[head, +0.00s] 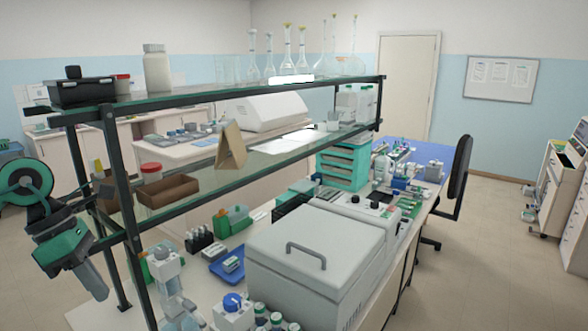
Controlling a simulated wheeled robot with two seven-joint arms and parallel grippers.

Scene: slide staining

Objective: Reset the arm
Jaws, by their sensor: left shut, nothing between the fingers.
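My left arm comes in from the left edge, with a green round joint and a dark wrist. Its left gripper (92,280) has a green body and grey fingers pointing down and slightly right. The fingers look shut together with nothing held. It hangs in front of the left end of the shelf rack (108,158), close to its dark uprights. I cannot tell whether it touches them. My right gripper does not show.
The bench holds a large white box with a handle (318,262), a blue tray (222,272) and a teal drawer unit (343,167). Glass flasks (287,52) stand on the top shelf. A black chair (457,183) stands at the right.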

